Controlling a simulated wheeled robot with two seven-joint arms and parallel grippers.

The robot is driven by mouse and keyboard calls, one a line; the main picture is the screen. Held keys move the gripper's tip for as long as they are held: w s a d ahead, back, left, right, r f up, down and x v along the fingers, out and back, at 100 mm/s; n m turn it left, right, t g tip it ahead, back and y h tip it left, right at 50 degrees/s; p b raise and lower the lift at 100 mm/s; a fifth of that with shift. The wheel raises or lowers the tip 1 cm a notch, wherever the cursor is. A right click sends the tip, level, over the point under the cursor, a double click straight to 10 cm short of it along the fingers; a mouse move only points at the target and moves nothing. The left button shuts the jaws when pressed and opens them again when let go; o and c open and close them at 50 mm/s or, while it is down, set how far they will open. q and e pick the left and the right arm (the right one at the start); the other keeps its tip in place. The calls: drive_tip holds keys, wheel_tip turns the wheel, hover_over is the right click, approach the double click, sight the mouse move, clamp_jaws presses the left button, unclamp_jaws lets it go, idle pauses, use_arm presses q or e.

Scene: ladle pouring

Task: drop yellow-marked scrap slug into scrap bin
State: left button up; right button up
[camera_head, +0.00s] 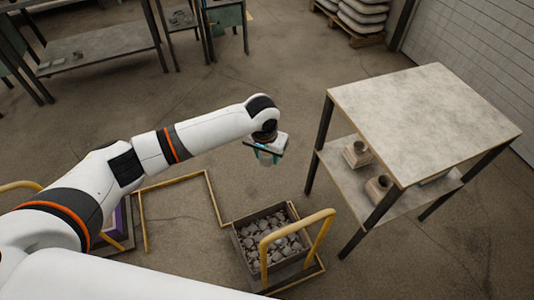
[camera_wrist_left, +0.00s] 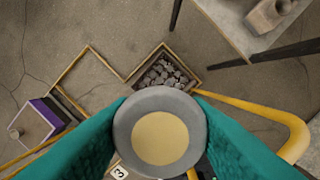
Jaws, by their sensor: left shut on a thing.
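My left gripper (camera_head: 266,153) points down, high over the floor. In the left wrist view its teal fingers (camera_wrist_left: 160,140) are shut on both sides of a round grey slug with a yellow disc on its top face, the yellow-marked scrap slug (camera_wrist_left: 160,138). In the head view the slug is mostly hidden by the gripper. The scrap bin (camera_head: 239,250) is an open box of grey chunks on the floor, below and nearer than the gripper. It also shows in the left wrist view (camera_wrist_left: 189,67), beyond the slug and apart from it. My right gripper is not in view.
A yellow rail (camera_head: 326,232) arches beside the bin. A table (camera_head: 425,120) with a lower shelf holding two brown pots (camera_head: 357,153) stands right. A purple-edged box (camera_wrist_left: 40,118) lies left in the wrist view. Yellow floor lines (camera_head: 178,183) border open floor.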

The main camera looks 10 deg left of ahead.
sight(264, 157)
use_arm(q)
drive_tip(key=o, duration=1.2)
wheel_tip(264, 157, up, 12)
drive_tip(key=s+b, duration=0.1)
drive_tip(key=shift+s+a, duration=0.2)
drive_tip(key=shift+s, duration=0.2)
